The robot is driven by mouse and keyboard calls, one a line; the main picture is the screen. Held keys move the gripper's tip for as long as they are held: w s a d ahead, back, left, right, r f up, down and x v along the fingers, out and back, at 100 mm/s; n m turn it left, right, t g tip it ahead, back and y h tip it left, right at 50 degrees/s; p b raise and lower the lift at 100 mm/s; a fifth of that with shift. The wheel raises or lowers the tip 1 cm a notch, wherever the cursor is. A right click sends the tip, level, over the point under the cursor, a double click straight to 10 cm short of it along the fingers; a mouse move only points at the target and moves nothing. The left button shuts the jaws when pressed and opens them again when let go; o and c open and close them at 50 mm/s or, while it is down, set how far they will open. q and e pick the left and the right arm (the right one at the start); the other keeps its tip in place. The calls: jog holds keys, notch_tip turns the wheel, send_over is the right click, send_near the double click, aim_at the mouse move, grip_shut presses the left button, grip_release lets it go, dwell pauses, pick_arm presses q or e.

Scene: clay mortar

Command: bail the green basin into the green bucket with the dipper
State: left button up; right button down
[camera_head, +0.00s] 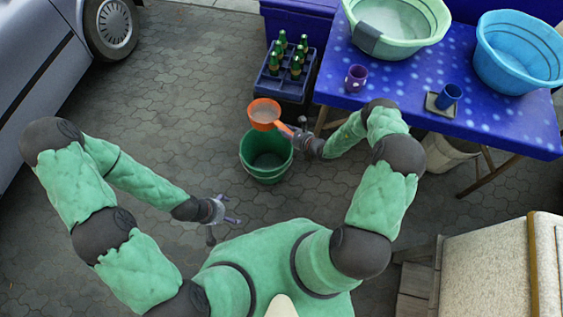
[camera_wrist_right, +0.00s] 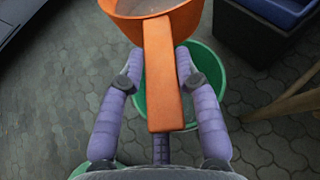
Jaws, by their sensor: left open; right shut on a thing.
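The orange dipper (camera_head: 264,113) is in my right gripper (camera_head: 298,134), which is shut on its handle. The dipper is held above the far rim of the green bucket (camera_head: 265,160) and looks about level, with greyish contents in its cup. In the right wrist view the dipper handle (camera_wrist_right: 163,75) lies between the fingers of the right gripper (camera_wrist_right: 160,80), with the bucket rim (camera_wrist_right: 208,60) below. The bucket stands on the paving and shows some greyish contents. The green basin (camera_head: 398,20) sits on the table, holding pale liquid. My left gripper (camera_head: 226,210) is open and empty, left of the bucket.
The blue table (camera_head: 420,85) also bears a blue basin (camera_head: 518,50), a purple mug (camera_head: 356,78) and a blue cup (camera_head: 449,95). A crate of green bottles (camera_head: 285,72) stands behind the bucket. A car (camera_head: 50,60) is at the upper left. Paving (camera_head: 185,110) is clear left of the bucket.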

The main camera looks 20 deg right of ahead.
jog(key=s+a+f+m+y+b, duration=0.1)
jog(key=s+a+f+m+b, duration=0.15)
jog(key=f, duration=0.65)
jog(key=s+a+f+m+y+b, duration=0.1)
jog(key=s+a+f+b, duration=0.25)
jog(key=f, duration=0.45)
jog(key=shift+w+d+r+m+y+b, duration=0.25)
jog(key=shift+d+r+m+y+b, duration=0.5)
jog(key=shift+m, duration=0.8)
jog(key=shift+w+d+r+m+y+b, duration=0.4)
jog(key=shift+m+y, duration=0.6)
jog(key=shift+m, duration=0.55)
jog(key=shift+w+d+r+m+y+b, duration=0.15)
jog(key=shift+d+r+m+y+b, duration=0.4)
jog(key=shift+m, duration=1)
jog(key=shift+d+r+y, duration=0.1)
jog(key=shift+d+y, duration=0.1)
jog(key=shift+y, duration=0.1)
